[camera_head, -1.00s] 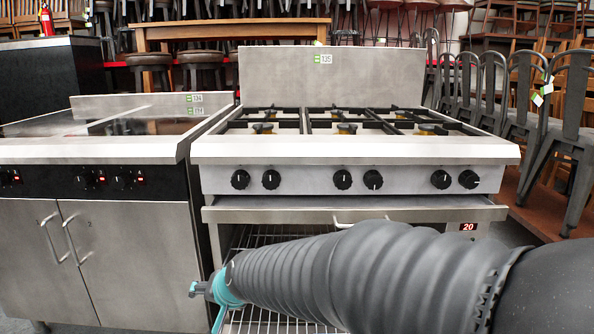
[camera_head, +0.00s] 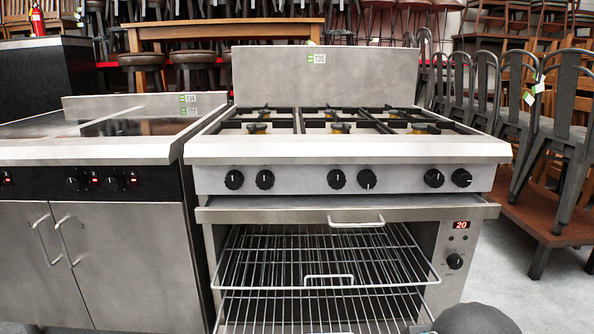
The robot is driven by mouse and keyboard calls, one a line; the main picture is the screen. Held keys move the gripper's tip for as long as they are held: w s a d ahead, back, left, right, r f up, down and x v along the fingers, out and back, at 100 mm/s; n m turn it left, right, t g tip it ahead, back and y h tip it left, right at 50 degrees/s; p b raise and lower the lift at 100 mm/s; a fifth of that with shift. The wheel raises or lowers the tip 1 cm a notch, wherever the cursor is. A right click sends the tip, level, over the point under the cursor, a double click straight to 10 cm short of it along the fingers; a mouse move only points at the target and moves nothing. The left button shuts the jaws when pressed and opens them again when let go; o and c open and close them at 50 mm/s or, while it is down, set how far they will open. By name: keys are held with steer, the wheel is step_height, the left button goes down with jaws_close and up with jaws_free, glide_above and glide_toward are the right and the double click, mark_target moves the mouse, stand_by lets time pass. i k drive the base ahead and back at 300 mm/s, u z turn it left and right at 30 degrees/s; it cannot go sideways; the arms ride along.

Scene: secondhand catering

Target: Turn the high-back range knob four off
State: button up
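The high-back range (camera_head: 345,149) stands in the middle, with a tall steel back panel (camera_head: 320,78) tagged 135. Several black knobs run along its front panel in pairs. The right knob of the middle pair (camera_head: 368,178), knob four from the left, has a small white mark; its exact angle is too small to read. The left knob of that pair (camera_head: 336,179) sits beside it. A dark rounded part of my arm (camera_head: 475,319) shows at the bottom edge. My gripper is out of view, and nothing of mine covers the knobs.
The oven below is open-fronted with wire racks (camera_head: 320,262), and a steel ledge with a handle (camera_head: 355,222) juts out under the knobs. A separate oven knob (camera_head: 454,261) sits lower right. A steel cooktop unit (camera_head: 90,150) adjoins at left; metal chairs (camera_head: 560,130) stand at right.

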mark_target(366, 179)
steer(key=k, duration=0.5)
steer(key=z, duration=1.05)
steer(key=i, duration=0.35)
steer(key=u, duration=1.05)
steer(key=i, duration=0.5)
